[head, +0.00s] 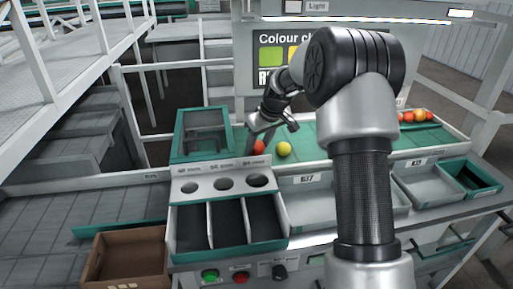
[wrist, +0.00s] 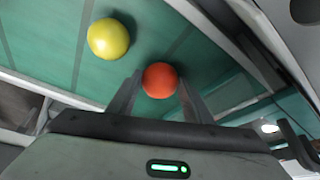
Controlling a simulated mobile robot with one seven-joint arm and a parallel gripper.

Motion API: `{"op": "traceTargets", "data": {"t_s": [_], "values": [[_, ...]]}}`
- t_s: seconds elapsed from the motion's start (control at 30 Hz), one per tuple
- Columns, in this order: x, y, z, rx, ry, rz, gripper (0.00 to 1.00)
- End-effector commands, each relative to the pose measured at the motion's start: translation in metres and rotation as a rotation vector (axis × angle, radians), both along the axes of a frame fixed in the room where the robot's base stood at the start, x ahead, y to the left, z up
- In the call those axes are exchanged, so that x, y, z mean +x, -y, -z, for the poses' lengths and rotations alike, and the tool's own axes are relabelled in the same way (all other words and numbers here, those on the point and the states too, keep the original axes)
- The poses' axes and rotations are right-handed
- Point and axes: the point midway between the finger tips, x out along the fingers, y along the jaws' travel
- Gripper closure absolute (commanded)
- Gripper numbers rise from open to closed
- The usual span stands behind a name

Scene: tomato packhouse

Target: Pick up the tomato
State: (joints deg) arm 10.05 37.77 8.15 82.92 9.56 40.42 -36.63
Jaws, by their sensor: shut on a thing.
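A red-orange tomato (wrist: 160,80) sits between the two fingers of my gripper (wrist: 159,88) in the wrist view, and the gripper is shut on it. In the head view the tomato (head: 259,147) shows at my gripper (head: 256,141), over the green belt (head: 313,146); the arm and hand hide part of it. I cannot tell whether it still touches the belt. A yellow tomato (head: 284,149) lies on the belt just to the right, apart from my gripper; it also shows upper left in the wrist view (wrist: 108,39).
Several red and orange tomatoes (head: 421,115) lie at the belt's far right. In front stand a grey panel with three round holes (head: 222,184) and a three-slot bin (head: 228,224). A brown box (head: 126,257) is at lower left. A green-rimmed tray (head: 203,136) stands left of the gripper.

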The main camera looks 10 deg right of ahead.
Motion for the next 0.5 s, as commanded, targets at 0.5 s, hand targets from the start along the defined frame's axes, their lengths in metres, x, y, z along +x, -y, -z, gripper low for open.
{"op": "traceTargets", "data": {"t_s": [0.5], "values": [[0.001,0.0,-0.071,0.0,0.005,0.0,0.65]]}}
